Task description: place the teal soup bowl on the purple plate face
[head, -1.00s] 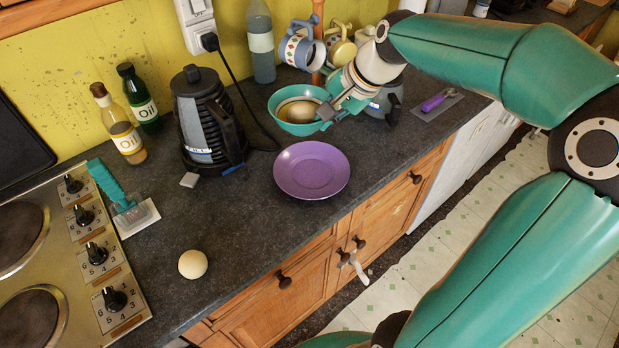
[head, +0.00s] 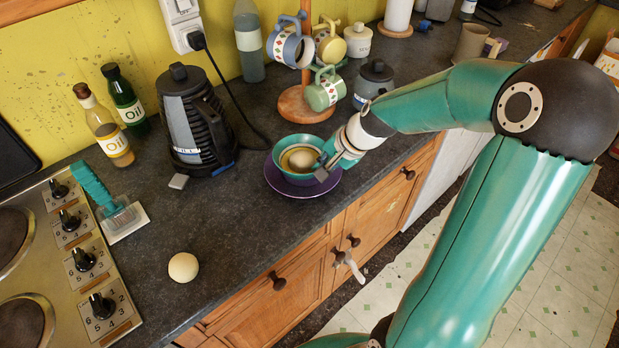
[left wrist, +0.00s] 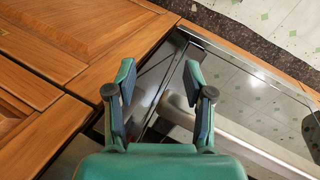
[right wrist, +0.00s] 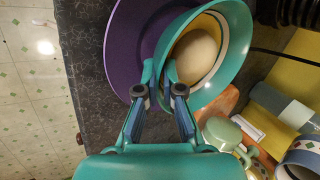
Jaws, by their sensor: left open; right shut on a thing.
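The teal soup bowl (head: 283,149) appears over the purple plate (head: 279,186) in the head view, with a pale egg-like object (head: 301,159) inside it. I cannot tell whether the bowl touches the plate. My right gripper (head: 323,172) is shut on the bowl's near right rim. In the right wrist view the fingers (right wrist: 161,80) pinch the rim of the bowl (right wrist: 238,62), and the plate (right wrist: 127,50) shows to its left, partly hidden by the bowl. My left gripper (left wrist: 158,80) is open and empty, away from the counter top, facing wooden cabinet fronts and a dark glossy panel.
A mug tree (head: 294,104) with several mugs stands just behind the bowl. A kettle (head: 196,125) stands to its left. A pale ball (head: 183,267) lies on the front counter near the hob (head: 75,255). The counter between the ball and plate is clear.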

